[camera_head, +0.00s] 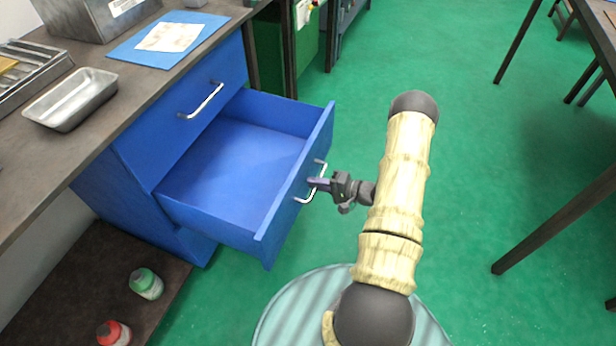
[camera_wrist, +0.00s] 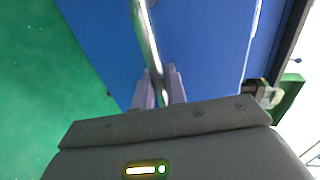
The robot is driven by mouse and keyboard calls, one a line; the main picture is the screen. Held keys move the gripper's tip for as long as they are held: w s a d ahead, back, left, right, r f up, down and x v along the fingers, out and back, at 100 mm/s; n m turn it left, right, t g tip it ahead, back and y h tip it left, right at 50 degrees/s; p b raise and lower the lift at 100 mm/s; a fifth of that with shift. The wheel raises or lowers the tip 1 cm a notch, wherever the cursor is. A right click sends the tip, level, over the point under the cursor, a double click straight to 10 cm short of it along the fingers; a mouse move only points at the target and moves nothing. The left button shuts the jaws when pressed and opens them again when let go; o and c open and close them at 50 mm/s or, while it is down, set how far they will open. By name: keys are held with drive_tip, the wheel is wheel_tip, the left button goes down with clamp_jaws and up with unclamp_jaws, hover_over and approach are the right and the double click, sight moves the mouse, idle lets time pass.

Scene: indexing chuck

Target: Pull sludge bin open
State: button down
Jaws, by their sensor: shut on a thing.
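The sludge bin appears to be the blue drawer (camera_head: 235,155) below another blue drawer in the head view. It stands well out from the cabinet, and its inside looks empty. Its metal bar handle (camera_head: 311,188) is on the front face. My gripper (camera_head: 318,184) is shut on this handle from the right. In the wrist view the handle (camera_wrist: 146,40) runs between the two fingers of my gripper (camera_wrist: 160,88), against the blue drawer front (camera_wrist: 205,45). The exact finger contact is small in the head view.
The upper drawer (camera_head: 215,85) is shut. A metal tray (camera_head: 72,98) and a blue mat (camera_head: 170,38) lie on the worktop. Green (camera_head: 146,283) and red (camera_head: 113,333) capped bottles stand on a low shelf. A table (camera_head: 550,225) stands at right; green floor between is clear.

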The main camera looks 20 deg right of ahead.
drive_tip(key=shift+s+d, duration=0.1)
drive_tip(key=c, duration=1.5)
unclamp_jaws()
drive_tip(key=p+v, duration=0.2)
drive_tip(key=v, duration=1.5)
drive_tip(key=shift+s+d, duration=0.15)
drive_tip(key=shift+d, duration=0.05)
